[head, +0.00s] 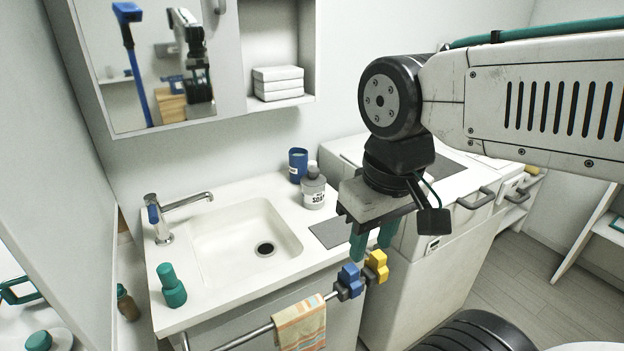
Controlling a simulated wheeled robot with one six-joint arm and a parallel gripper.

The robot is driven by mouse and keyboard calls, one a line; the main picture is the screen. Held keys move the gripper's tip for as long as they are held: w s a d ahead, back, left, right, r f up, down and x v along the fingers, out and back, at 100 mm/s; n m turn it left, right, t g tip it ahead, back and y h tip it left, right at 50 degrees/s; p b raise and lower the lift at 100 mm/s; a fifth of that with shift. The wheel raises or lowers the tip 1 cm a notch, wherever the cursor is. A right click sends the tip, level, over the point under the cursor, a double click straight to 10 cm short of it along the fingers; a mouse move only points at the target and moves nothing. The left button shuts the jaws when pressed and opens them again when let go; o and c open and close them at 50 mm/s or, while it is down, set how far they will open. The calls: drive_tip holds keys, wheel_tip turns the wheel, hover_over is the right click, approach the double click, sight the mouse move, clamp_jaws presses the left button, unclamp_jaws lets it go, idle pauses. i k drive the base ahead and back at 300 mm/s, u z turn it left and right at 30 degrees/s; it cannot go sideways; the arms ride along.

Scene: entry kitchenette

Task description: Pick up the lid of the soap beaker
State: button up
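The soap beaker (313,197) is a grey round container with a white label reading SOAP. It stands upright on the white washbasin counter, right of the basin. Its darker grey lid (312,171), with a small knob on top, sits on the beaker. My gripper (372,242) hangs to the right of the beaker and nearer the camera, above the counter's front right corner. Its two green fingers point down with a gap between them, and nothing shows between them. The gripper is apart from the lid and the beaker.
A blue cup (297,166) stands just behind the beaker. A grey mat (328,234) lies in front of it. The sink (240,232) and tap (165,217) are left. Blue and yellow clips (374,266) sit on the front towel rail. A mirror cabinet (165,60) hangs above.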

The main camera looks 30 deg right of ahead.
sight(313, 178)
drive_tip(key=u, duration=0.6)
drive_tip(key=i, duration=0.45)
drive_tip(key=z, duration=1.75)
